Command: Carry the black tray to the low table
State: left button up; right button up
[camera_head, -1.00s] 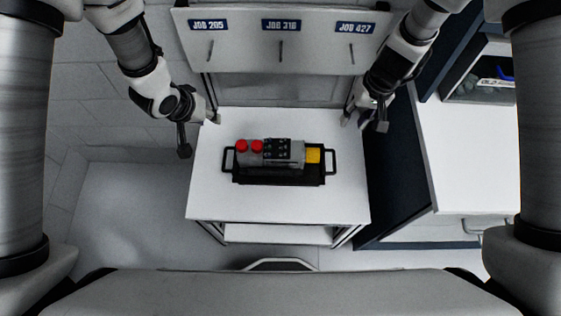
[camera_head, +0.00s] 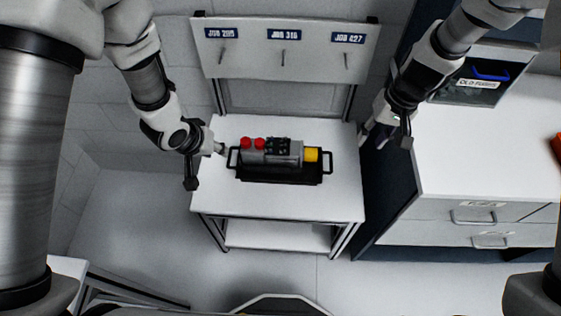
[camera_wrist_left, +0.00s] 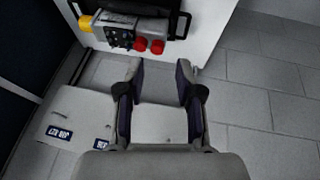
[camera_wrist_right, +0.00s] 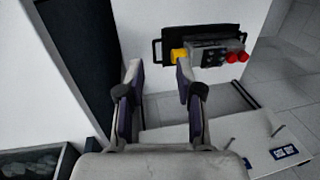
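The black tray (camera_head: 256,178) with a handle at each end lies on the white table (camera_head: 220,204). It holds a grey device (camera_head: 287,152) with red caps on its left and a yellow end on its right. My left gripper (camera_head: 221,148) is near the left handle, apart from it as far as I can tell; its fingers are open and empty in the left wrist view (camera_wrist_left: 160,78). My right gripper (camera_head: 363,134) is beyond the table's right edge, clear of the right handle; its fingers are open and empty in the right wrist view (camera_wrist_right: 159,76).
A board with job labels (camera_head: 285,50) stands behind the table. A white-topped drawer cabinet (camera_head: 470,150) stands on the right, with a bin labelled as old parts (camera_head: 470,88) on it. At the lower left is another frame with a white top (camera_head: 70,268). The floor at left is open.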

pick_arm(q)
jog(key=shift+s+r, duration=0.1)
jog(key=shift+s, duration=0.05)
pick_arm(e)
jog(key=r, duration=0.2)
jog(key=d+r, duration=0.1)
jog(key=r, duration=0.2)
jog(key=shift+r, duration=0.1)
